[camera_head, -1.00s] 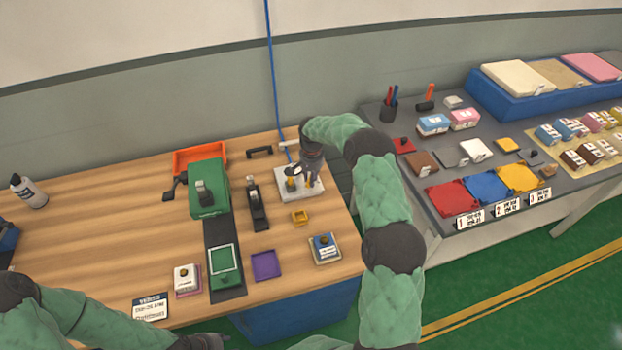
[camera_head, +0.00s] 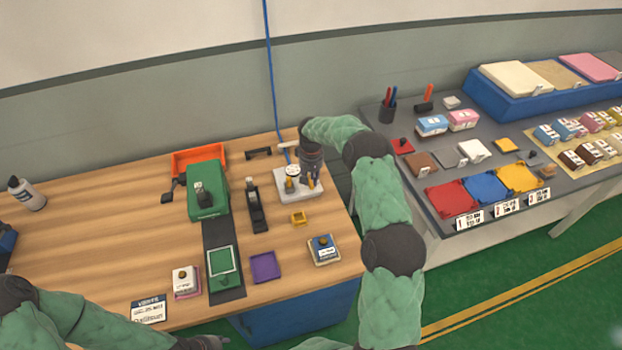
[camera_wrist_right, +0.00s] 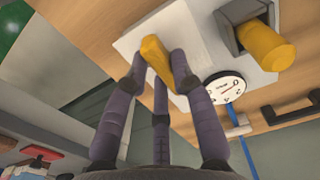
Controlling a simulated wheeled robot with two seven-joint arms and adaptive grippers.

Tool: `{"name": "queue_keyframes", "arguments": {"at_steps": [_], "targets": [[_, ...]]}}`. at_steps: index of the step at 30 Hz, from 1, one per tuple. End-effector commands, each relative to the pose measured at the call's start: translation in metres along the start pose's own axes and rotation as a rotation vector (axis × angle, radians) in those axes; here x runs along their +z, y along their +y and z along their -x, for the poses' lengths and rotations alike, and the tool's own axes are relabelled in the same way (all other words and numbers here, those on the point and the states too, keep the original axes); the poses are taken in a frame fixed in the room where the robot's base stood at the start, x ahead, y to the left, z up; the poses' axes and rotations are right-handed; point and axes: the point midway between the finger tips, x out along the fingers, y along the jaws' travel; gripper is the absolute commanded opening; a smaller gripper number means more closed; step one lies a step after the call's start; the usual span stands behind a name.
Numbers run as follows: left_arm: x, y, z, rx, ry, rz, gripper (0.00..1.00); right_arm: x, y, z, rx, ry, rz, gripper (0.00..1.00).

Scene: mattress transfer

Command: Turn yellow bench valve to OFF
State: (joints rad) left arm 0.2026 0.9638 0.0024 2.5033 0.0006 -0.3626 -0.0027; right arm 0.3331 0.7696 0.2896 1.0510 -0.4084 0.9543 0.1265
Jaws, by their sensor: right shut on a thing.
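The valve's pale base plate (camera_head: 298,192) lies near the back right of the wooden bench. It carries a round white gauge (camera_head: 292,170), also in the right wrist view (camera_wrist_right: 224,88). My right gripper (camera_head: 311,175) reaches down over the plate. In the right wrist view my right gripper (camera_wrist_right: 157,75) has its fingers around a yellow valve handle (camera_wrist_right: 160,60) and is shut on it. A second yellow knob (camera_wrist_right: 264,45) in a grey block sits beside it on the plate, apart from the fingers. Of my left gripper, only a dark part (camera_head: 205,342) shows at the bottom edge.
A blue hose (camera_head: 272,80) runs up from the plate. A black handle (camera_head: 259,153), a black lever device (camera_head: 255,205) and a green machine (camera_head: 207,190) stand to the left. A grey table (camera_head: 425,205) stands at right.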

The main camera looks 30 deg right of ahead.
Motion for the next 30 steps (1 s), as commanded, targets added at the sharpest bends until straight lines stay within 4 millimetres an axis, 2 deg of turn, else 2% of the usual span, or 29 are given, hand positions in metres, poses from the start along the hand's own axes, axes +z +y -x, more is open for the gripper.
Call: {"name": "queue_keyframes", "arguments": {"at_steps": [14, 15, 17, 26, 30], "targets": [[0.0000, 0.0000, 0.0000, 0.000, 0.000, 0.000, 0.40, -0.0009, 0.0003, 0.0007, 0.001, 0.003, 0.015, 0.00], [0.0000, 0.0000, 0.0000, 0.000, 0.000, 0.000, 0.40, -0.0009, 0.0002, 0.0007, 0.001, 0.003, 0.015, 0.30], [0.0000, 0.0000, 0.0000, 0.000, 0.000, 0.000, 0.40, -0.0009, 0.0002, 0.0007, 0.001, 0.003, 0.015, 0.47], [0.0000, 0.0000, 0.0000, 0.000, 0.000, 0.000, 0.40, -0.0004, 0.0001, 0.0003, 0.000, 0.001, 0.014, 0.49], [-0.0001, 0.0000, 0.0000, 0.000, 0.000, 0.000, 0.40, -0.0009, 0.0001, 0.0062, 0.000, 0.003, 0.014, 0.49]]}}
